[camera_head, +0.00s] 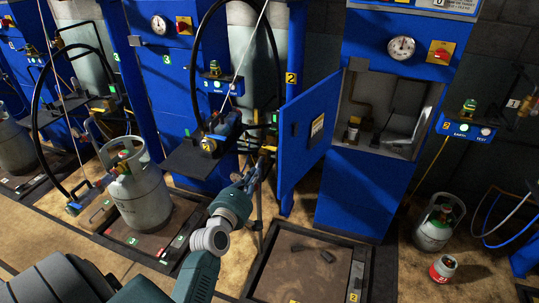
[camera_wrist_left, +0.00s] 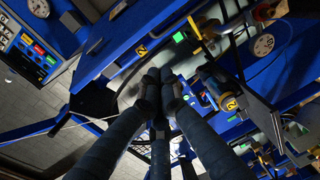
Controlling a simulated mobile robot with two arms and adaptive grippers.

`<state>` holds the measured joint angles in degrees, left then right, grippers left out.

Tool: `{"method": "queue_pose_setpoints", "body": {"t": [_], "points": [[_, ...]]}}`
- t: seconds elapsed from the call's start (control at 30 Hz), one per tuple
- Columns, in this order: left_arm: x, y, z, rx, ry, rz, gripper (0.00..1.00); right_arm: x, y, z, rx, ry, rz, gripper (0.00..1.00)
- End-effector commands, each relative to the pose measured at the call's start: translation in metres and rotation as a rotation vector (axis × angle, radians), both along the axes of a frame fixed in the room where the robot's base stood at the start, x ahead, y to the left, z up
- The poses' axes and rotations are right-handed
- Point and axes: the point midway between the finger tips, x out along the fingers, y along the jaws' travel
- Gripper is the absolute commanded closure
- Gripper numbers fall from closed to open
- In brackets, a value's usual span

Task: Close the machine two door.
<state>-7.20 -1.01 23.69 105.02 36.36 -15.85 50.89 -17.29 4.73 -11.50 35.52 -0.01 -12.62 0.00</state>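The machine two door (camera_head: 300,148) is a blue panel with a small dark and yellow plate. It stands open, swung out to the left of the blue machine two cabinet (camera_head: 362,195). The cabinet's grey compartment (camera_head: 385,112) is exposed. My left gripper (camera_head: 260,160) is just left of the door's free edge in the head view; I cannot tell whether it touches the door. In the left wrist view its dark fingers (camera_wrist_left: 159,75) are drawn together with nothing visible between them. My right gripper is in neither view.
A scale platform (camera_head: 300,262) lies on the floor before the cabinet. A grey gas cylinder (camera_head: 141,196) stands on the left platform. Smaller cylinders (camera_head: 436,228) stand at the right. A black shelf (camera_head: 200,157) and hoses are left of my gripper.

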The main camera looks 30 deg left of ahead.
Motion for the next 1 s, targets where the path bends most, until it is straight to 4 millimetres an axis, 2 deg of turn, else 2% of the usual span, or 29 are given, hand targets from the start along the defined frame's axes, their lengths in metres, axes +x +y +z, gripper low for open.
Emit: {"method": "queue_pose_setpoints", "body": {"t": [0.03, 0.1, 0.2, 0.37, 0.7, 0.8, 1.0], "points": [[-0.001, 0.006, 0.019, -0.026, -0.049, 0.014, 1.00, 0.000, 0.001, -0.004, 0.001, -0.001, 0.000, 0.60], [-0.003, 0.012, 0.037, -0.050, -0.089, 0.025, 1.00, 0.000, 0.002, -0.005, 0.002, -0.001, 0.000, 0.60], [0.001, 0.016, 0.047, -0.065, -0.112, 0.029, 1.00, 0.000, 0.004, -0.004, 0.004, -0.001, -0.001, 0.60], [0.024, 0.023, 0.049, -0.062, -0.113, 0.029, 1.00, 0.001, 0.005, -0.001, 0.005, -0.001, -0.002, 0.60], [0.094, 0.043, 0.047, -0.060, -0.110, 0.029, 1.00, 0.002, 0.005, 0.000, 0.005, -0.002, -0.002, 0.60], [0.091, 0.023, 0.048, -0.065, -0.108, 0.028, 1.00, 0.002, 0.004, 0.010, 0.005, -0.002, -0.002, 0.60], [0.089, 0.005, 0.047, -0.062, -0.108, 0.029, 1.00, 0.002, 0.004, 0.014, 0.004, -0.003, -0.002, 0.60]]}}
